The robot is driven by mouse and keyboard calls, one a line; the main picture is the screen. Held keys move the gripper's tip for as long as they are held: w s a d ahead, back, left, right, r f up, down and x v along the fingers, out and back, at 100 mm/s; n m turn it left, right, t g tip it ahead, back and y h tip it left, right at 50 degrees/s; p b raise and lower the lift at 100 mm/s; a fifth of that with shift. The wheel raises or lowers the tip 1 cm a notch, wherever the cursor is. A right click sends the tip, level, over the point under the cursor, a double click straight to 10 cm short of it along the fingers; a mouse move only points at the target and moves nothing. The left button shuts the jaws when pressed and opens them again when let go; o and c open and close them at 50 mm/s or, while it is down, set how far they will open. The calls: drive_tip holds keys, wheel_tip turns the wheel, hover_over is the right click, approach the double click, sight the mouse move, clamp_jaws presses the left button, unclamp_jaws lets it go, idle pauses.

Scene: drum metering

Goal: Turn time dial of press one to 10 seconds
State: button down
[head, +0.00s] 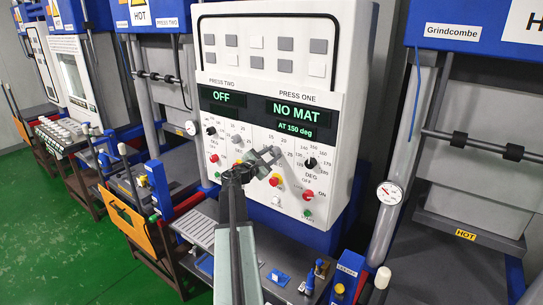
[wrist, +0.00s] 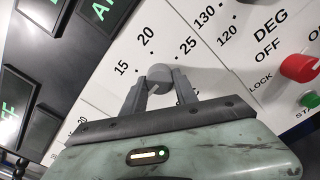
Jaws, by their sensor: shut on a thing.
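The grey time dial of press one (wrist: 159,74) sits on the white control panel (head: 262,122), with the numbers 15, 20 and 25 showing around it in the wrist view. My gripper (wrist: 158,90) is shut on this dial, one finger on each side. In the head view my gripper (head: 265,158) reaches the panel below the press one display (head: 300,113), which reads NO MAT, AT 150 deg. The dial's pointer is not visible, so I cannot tell its setting.
The black DEG dial (head: 310,163) is right of my gripper, above a red knob (head: 308,195). Another red knob (head: 275,181) is just below my gripper. The press two display (head: 222,98) reads OFF. A gauge (head: 389,193) stands at right.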

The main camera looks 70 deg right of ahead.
drive_tip(key=shift+w+d+r, duration=0.1)
drive_tip(key=c, duration=1)
unclamp_jaws()
drive_tip(key=shift+o, duration=0.2)
drive_tip(key=v, duration=0.7)
drive_tip(key=shift+a, duration=0.4)
